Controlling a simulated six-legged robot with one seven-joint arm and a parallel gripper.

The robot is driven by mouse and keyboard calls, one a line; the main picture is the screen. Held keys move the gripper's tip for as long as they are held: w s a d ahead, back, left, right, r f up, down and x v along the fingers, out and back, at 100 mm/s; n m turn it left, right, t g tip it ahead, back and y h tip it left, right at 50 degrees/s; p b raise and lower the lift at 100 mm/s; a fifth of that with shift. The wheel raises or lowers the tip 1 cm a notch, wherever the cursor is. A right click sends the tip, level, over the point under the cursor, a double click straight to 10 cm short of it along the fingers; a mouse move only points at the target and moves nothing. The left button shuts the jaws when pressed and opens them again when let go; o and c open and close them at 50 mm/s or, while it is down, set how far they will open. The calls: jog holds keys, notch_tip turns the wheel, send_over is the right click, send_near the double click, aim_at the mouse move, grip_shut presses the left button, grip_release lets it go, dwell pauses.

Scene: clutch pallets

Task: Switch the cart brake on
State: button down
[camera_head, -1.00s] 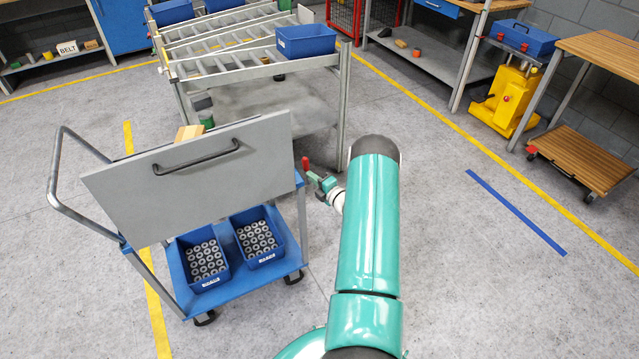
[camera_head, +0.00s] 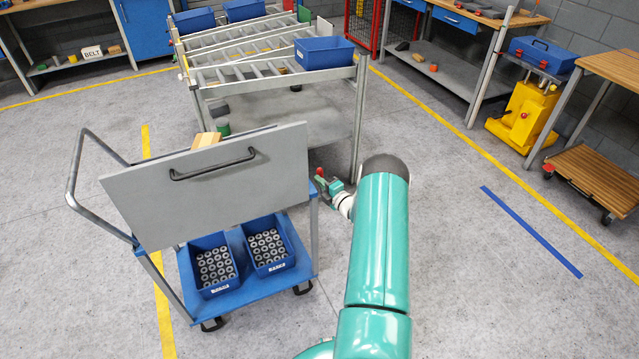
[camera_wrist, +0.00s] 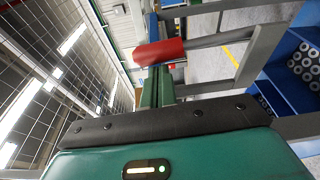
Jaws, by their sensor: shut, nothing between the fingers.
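The cart (camera_head: 245,292) has a blue deck, a grey tubular handle at its left and a large grey panel across its top. A red-gripped lever (camera_head: 320,171) shows by the cart's right post. In the wrist view the red grip (camera_wrist: 158,52) lies nearly level on a grey rod running right toward the cart frame. My gripper (camera_head: 336,188) is just right of the lever. Its narrow green fingers (camera_wrist: 158,85) are shut and empty, with their tips at or behind the red grip. I cannot tell whether they touch it.
Two blue bins of round metal parts (camera_head: 214,267) (camera_head: 267,248) sit on the deck. A roller rack (camera_head: 357,120) with blue bins stands just behind. A yellow stacker (camera_head: 525,115) and a wooden dolly (camera_head: 598,178) are at the right.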

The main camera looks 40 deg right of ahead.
jog(key=shift+s+d, duration=0.1)
jog(key=shift+d, duration=0.15)
jog(key=s+d+f+m+t, duration=0.1)
jog(key=d+f+m, duration=0.1)
jog(key=d+m, duration=0.3)
jog(key=s+d+f+m+t+h, duration=0.1)
jog(key=s+d+m, duration=0.1)
jog(key=d+m, duration=0.3)
jog(key=shift+d+f+m+h, duration=0.15)
jog(key=shift+f+m+h, duration=0.2)
jog(key=shift+m, duration=0.25)
jog(key=shift+s+f, duration=0.15)
jog(key=shift+s, duration=0.05)
dwell(0.5)
